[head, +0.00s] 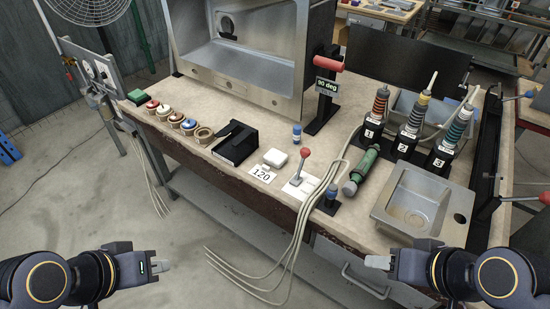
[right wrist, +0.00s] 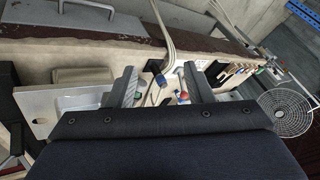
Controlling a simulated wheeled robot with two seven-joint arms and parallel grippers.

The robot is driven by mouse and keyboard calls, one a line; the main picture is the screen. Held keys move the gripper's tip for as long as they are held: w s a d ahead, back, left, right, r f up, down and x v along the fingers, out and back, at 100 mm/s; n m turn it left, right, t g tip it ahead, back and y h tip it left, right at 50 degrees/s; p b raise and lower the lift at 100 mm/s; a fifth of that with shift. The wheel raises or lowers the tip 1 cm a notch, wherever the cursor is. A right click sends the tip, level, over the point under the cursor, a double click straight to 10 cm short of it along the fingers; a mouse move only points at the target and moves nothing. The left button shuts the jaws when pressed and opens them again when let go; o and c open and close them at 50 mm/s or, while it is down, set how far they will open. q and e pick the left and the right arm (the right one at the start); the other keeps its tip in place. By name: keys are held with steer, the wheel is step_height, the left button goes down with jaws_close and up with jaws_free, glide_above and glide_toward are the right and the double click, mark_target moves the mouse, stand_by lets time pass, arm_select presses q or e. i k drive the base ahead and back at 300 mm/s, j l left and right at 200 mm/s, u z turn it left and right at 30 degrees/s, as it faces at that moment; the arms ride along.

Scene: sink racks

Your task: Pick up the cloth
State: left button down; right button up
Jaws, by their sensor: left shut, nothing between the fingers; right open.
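No cloth can be clearly made out. A small white, flat, rounded piece (head: 275,157) lies on the bench behind the "120" card (head: 262,174); I cannot tell if it is folded cloth or something hard. My left gripper (head: 160,266) is shut and empty, in front of the bench at lower left, well apart from the white piece. My right gripper (head: 376,262) is in front of the bench near the small steel sink (head: 377,207). Its two fingers stand apart with nothing held in the right wrist view (right wrist: 157,80).
The bench top (head: 335,155) carries several colored jars at left, a black box (head: 235,142), a green cylinder (head: 360,170) and several numbered bottles at right. A steel cabinet (head: 245,50) stands behind. Loose cables (head: 290,245) hang over the front edge between my grippers.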

mark_target(276, 158)
steer(key=i+j+z, duration=0.2)
steer(key=i+j, duration=0.2)
steer(key=j, duration=0.2)
steer(key=i+j+z, duration=0.1)
steer(key=j, duration=0.2)
steer(key=i+j+z, duration=0.25)
steer(key=j, duration=0.4)
steer(key=i+j+z, duration=0.1)
steer(key=i+j, duration=0.15)
steer(key=i+j+z, duration=0.1)
steer(key=j, duration=0.4)
